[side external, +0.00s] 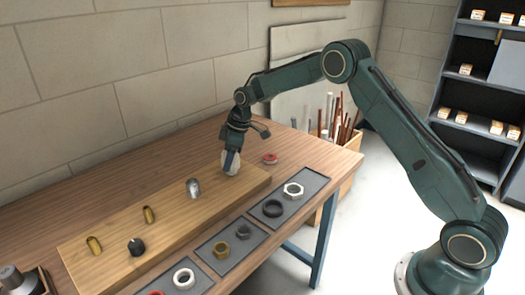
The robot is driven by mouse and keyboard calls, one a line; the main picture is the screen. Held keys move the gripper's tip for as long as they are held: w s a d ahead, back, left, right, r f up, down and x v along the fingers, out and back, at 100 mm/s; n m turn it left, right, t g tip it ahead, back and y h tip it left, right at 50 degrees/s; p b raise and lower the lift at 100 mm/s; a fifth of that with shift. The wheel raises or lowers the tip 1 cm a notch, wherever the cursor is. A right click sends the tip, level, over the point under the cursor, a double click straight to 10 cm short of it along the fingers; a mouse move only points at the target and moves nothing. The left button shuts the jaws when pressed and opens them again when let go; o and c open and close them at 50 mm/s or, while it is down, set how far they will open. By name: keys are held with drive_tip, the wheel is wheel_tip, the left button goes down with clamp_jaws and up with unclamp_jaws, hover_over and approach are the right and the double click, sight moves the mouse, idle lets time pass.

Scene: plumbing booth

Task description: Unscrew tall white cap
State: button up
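The tall white cap (233,166) stands at the far right end of the raised wooden board (210,207). My gripper (230,160) points down at it from above. One finger lies across the cap's near left face and hides part of it. The far finger is hidden, so I cannot tell whether the fingers press on the cap or only stand around it.
A silver fitting (193,189), two brass fittings, one of them (149,215) mid-board, and a black knob (136,246) are on the board. A red ring (270,158) lies behind.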

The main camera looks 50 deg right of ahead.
drive_tip(key=c, duration=0.3)
drive_tip(key=n, duration=0.3)
drive_tip(key=n+g, duration=0.1)
drive_tip(key=n, duration=0.2)
drive_tip(key=shift+s+r+g+y, duration=0.1)
drive_tip(key=shift+s+g+y, duration=0.05)
drive_tip(key=shift+g+y, duration=0.2)
drive_tip(key=n+g, duration=0.1)
drive_tip(key=n, duration=0.4)
drive_tip(key=shift+a+r, duration=0.1)
drive_tip(key=shift+s+n+g, duration=0.2)
drive_tip(key=shift+n+g, duration=0.05)
drive_tip(key=shift+n, duration=0.25)
drive_tip(key=o, duration=1.5)
drive_tip(key=shift+o, duration=0.2)
